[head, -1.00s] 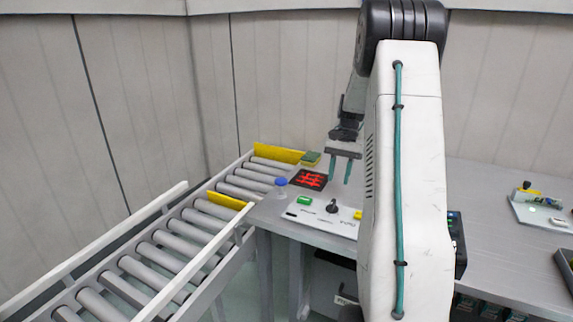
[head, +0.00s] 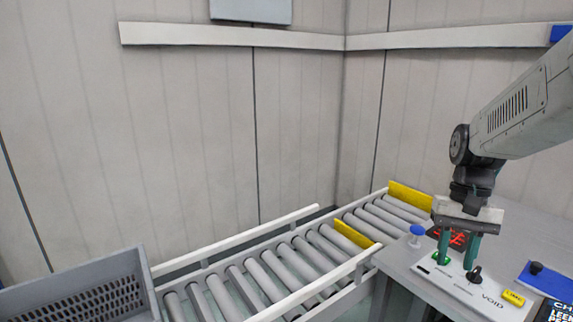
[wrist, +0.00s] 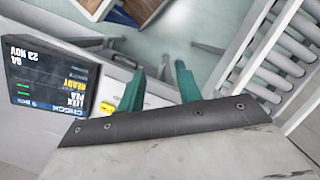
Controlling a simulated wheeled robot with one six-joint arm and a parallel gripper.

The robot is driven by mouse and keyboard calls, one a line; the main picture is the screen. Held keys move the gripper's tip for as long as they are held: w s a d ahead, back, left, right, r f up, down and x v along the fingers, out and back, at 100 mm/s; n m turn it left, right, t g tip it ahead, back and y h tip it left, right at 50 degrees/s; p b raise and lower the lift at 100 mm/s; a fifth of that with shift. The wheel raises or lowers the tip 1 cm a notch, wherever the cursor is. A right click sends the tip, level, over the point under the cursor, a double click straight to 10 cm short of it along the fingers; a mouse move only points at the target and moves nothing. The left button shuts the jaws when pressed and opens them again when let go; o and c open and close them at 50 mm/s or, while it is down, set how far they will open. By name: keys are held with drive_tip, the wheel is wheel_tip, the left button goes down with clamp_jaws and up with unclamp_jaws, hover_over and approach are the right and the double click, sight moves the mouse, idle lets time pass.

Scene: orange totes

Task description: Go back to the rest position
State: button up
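My gripper (head: 458,250) hangs above the worktable at the right of the head view, its two green fingers pointing down and apart. In the wrist view the fingers of my gripper (wrist: 160,88) show with a gap between them and nothing held. In the head view the fingers overlap the panel (head: 460,290) with a green button, a dark knob and a yellow button. I cannot tell from this view how far above the panel they are.
A roller conveyor (head: 245,285) with yellow stops runs left of the table. A grey crate (head: 70,290) stands at the lower left. A blue-topped object (head: 417,230) and a red-lit display (head: 458,237) are near the gripper. A screen (wrist: 48,88) shows in the wrist view.

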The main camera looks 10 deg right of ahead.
drive_tip(key=s+a+r+n+t, duration=0.1)
drive_tip(key=s+a+n, duration=0.2)
drive_tip(key=s+a, duration=0.2)
drive_tip(key=s+a+r+n+t+h, duration=0.1)
drive_tip(key=s+a+r+n+t, duration=0.1)
drive_tip(key=s+a, duration=0.4)
drive_tip(key=a+n, duration=0.1)
drive_tip(key=a, duration=0.2)
drive_tip(key=shift+s+a+r+t+h, duration=0.15)
drive_tip(key=shift+a+r+t+h, duration=0.1)
drive_tip(key=shift+a+t+h, duration=0.1)
drive_tip(key=shift+d, duration=0.1)
